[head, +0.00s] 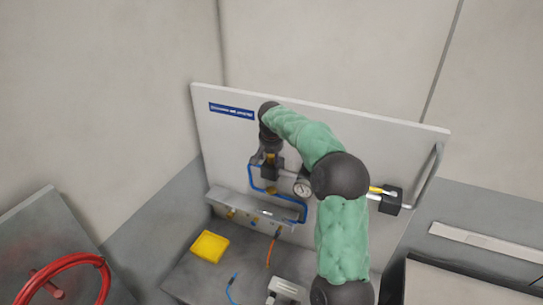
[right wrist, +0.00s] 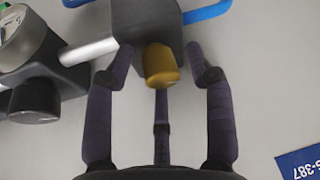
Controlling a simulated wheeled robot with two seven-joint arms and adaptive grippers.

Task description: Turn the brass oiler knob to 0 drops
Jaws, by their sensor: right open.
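The brass oiler knob (right wrist: 161,66) sits under a dark block (right wrist: 147,20) in the right wrist view. My right gripper (right wrist: 160,58) is open, with two purple-grey fingers on either side of the knob and a third finger behind it. I see gaps between the fingers and the knob, so no grip shows. In the head view my right gripper (head: 267,150) is at the upper left of the panel, by a dark block (head: 272,170), and largely hides the knob. Any drop markings are not readable. My left gripper is not in view.
A pressure gauge (head: 302,187) and blue tubing (head: 256,182) are on the pale panel (head: 395,140). A metal ledge (head: 245,207) with brass fittings is below. A yellow box (head: 209,246) lies on the grey bench. A red ring-shaped item (head: 75,262) is at lower left.

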